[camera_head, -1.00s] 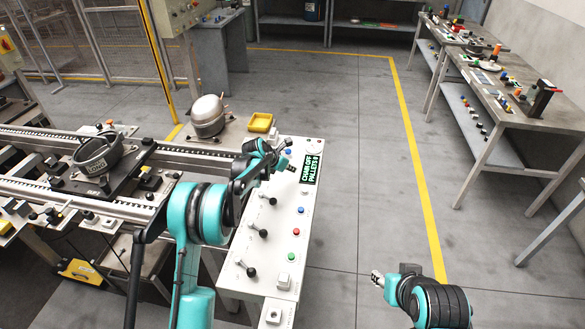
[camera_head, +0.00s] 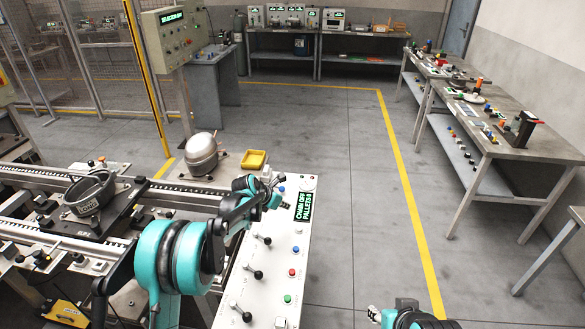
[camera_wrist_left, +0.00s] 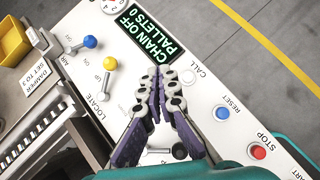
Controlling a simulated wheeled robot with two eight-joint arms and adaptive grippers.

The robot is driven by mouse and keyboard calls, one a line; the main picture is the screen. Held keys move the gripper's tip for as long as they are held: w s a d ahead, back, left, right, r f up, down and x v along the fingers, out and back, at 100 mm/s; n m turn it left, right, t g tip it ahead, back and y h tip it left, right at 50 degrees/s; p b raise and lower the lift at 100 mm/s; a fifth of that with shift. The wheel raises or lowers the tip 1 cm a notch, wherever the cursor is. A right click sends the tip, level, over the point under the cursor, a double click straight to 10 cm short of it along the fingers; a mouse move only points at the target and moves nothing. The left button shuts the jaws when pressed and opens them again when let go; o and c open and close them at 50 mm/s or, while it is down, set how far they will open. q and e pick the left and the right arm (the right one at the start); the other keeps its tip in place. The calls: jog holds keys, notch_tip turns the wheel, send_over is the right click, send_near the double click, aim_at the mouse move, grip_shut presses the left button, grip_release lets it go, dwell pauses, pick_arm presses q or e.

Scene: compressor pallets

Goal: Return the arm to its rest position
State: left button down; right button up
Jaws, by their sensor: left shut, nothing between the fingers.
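My left gripper (camera_head: 277,182) is over the far part of the white control panel (camera_head: 262,290), close to its display (camera_head: 303,206). In the left wrist view its two fingers (camera_wrist_left: 165,72) are shut tip to tip with nothing between them. They overlap the panel face beside the display, which reads "CHAIN OFF PALLETS 0"; I cannot tell the exact height above it. My right gripper (camera_head: 373,314) shows only partly at the bottom edge of the head view, over the floor; its jaw state is unclear.
The panel carries levers, a blue button (camera_wrist_left: 222,113) and a red button (camera_wrist_left: 258,151). A conveyor with a dark housing (camera_head: 90,193) is at left. A round metal compressor (camera_head: 201,154) and a yellow tray (camera_head: 254,160) stand behind. Open floor lies right of the panel, before the workbenches.

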pick_arm(q)
jog(key=s+a+r+m+y, duration=0.1)
jog(key=s+a+r+m, duration=0.1)
jog(key=s+r+m, duration=0.65)
jog(key=s+a+r+m+y, duration=0.15)
jog(key=s+r+m, duration=0.35)
jog(key=s, duration=0.7)
jog(key=s+a+f+m+y, duration=0.1)
jog(key=s+a+f+m, duration=0.1)
jog(key=s+m, duration=0.5)
jog(key=s+a+f+m+y, duration=0.1)
jog(key=s+a+f+m, duration=0.1)
jog(key=s+m, duration=0.6)
jog(key=s+a, duration=0.1)
jog(key=s, duration=0.5)
jog(key=shift+s+t, duration=0.3)
jog(key=shift+s, duration=0.1)
